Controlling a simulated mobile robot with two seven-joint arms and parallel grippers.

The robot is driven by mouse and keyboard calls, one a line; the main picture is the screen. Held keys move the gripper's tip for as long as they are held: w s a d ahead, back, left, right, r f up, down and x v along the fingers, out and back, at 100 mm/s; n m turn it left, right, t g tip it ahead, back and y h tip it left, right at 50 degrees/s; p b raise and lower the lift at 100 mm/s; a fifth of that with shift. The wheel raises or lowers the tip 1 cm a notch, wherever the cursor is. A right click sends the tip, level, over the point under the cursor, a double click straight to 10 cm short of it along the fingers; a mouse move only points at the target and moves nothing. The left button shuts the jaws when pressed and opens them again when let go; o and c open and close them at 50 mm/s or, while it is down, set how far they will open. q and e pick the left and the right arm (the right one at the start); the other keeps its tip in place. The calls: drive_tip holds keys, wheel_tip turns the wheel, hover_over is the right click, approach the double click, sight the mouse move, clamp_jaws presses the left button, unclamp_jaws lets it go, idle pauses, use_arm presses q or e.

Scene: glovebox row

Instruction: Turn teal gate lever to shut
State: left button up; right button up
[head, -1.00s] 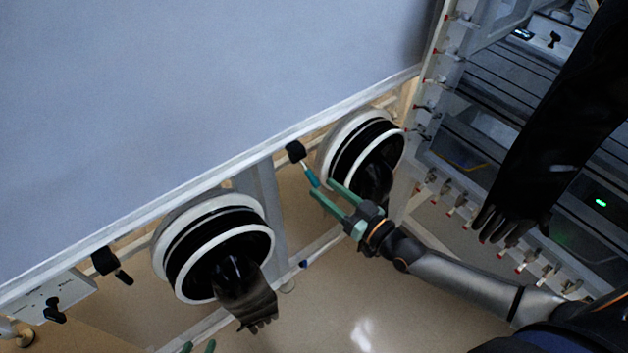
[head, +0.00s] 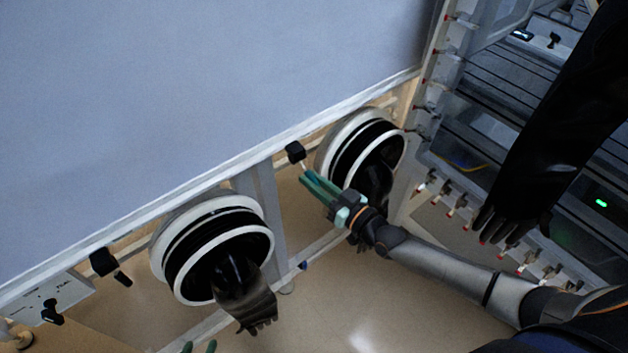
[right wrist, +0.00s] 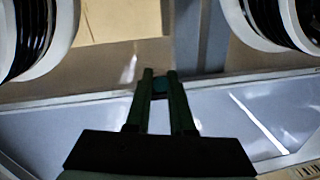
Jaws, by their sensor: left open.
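The teal gate lever hangs from a black pivot block (head: 295,152) on the rail under the pale panel, left of the right glove port.
The right glove port (head: 362,150) is close beside my right gripper. The left glove port (head: 215,245) has a dark glove hanging down. Another black lever (head: 108,265) sits farther left. A shelf with small red-tipped valves (head: 455,205) stands to the right.

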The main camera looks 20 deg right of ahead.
clamp_jaws()
idle(1.0)
